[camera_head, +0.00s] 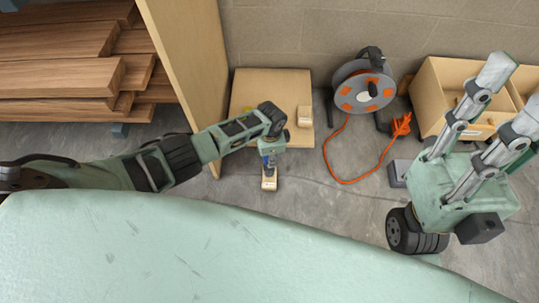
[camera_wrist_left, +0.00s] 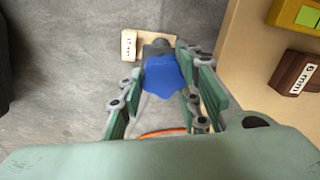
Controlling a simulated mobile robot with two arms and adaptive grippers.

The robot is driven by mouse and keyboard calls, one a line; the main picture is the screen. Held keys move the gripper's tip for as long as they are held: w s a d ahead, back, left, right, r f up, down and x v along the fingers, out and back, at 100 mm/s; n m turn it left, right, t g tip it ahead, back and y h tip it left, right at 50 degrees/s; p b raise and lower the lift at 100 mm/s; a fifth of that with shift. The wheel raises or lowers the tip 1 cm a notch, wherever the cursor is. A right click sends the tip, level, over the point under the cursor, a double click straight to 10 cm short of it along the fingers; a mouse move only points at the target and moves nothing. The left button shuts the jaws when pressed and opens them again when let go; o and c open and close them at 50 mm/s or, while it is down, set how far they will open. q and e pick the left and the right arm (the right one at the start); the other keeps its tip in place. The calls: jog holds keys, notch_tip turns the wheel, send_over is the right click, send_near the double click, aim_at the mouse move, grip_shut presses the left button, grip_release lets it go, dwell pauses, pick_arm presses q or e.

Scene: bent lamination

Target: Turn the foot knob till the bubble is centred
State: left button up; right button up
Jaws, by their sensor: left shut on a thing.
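My left gripper (camera_head: 268,155) reaches down past the plywood board's front edge and is shut on a blue lobed knob (camera_wrist_left: 162,78). The knob sits between its green pads in the left wrist view, with a dark part at its far end. A yellow-green level vial (camera_wrist_left: 307,16) lies at that view's top right corner, cut by the frame; its bubble is too unclear to place. My right gripper (camera_head: 480,130) appears at the right of the head view, its fingers pointing up; their tips are partly out of frame.
The plywood board (camera_head: 245,90) bears a small pale block (camera_head: 304,115). A labelled pale block (camera_wrist_left: 128,45) lies by the knob, and a dark 6 mm block (camera_wrist_left: 295,80) is at the right. A cable reel (camera_head: 364,85) trails an orange cord. Planks (camera_head: 60,78) are stacked left.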

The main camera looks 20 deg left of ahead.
pick_arm(q)
jog(key=shift+s+d+f, duration=0.25)
jog(key=shift+s+f, duration=0.05)
jog(key=shift+s, duration=0.1)
jog(key=o, duration=1.1)
jog(key=shift+w, duration=0.1)
jog(key=shift+c, duration=0.2)
jog(key=shift+o, duration=0.4)
jog(key=shift+w+a, duration=0.1)
jog(key=shift+r, duration=0.1)
notch_tip(320, 180, up, 12)
